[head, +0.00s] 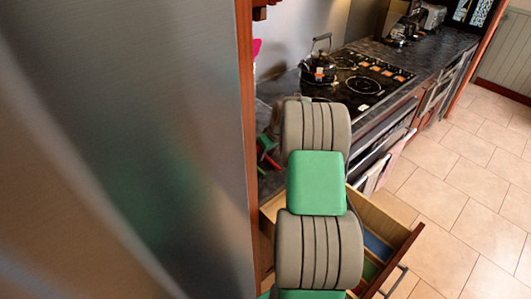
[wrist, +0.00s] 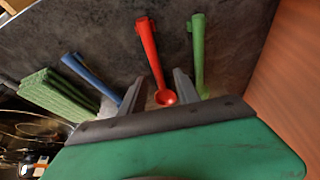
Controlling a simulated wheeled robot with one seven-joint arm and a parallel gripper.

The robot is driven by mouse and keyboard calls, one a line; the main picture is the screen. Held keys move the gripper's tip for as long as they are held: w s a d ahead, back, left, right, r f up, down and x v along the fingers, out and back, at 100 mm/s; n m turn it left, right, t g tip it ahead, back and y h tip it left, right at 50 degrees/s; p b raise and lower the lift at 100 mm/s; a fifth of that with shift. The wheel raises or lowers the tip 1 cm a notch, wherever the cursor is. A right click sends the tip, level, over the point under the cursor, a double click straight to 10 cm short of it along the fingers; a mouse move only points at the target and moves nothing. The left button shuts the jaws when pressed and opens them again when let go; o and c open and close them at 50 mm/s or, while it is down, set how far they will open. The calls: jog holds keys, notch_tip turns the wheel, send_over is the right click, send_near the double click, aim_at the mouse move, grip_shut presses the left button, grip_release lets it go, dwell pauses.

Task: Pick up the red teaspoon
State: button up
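The red teaspoon (wrist: 149,48) lies on the dark countertop in the wrist view, its bowl nearest my gripper and its handle pointing away. My gripper (wrist: 157,74) is open, with one finger on each side of the spoon's bowl end. No grip on the spoon shows, and the exact height above it is hard to tell. In the head view, a small red piece (head: 269,160) shows on the counter left of my arm. My arm hides most of that spot and my gripper is not clear there.
A green spoon (wrist: 198,50) lies close right of the red one, and a blue spoon (wrist: 92,76) lies left. A folded green cloth (wrist: 58,95) is farther left. A wooden panel (wrist: 290,75) bounds the right. In the head view, an open drawer (head: 396,229) sticks out below the counter.

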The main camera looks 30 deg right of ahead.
jog(key=shift+f, duration=0.3)
jog(key=shift+f, duration=0.15)
grip_shut()
dwell(0.3)
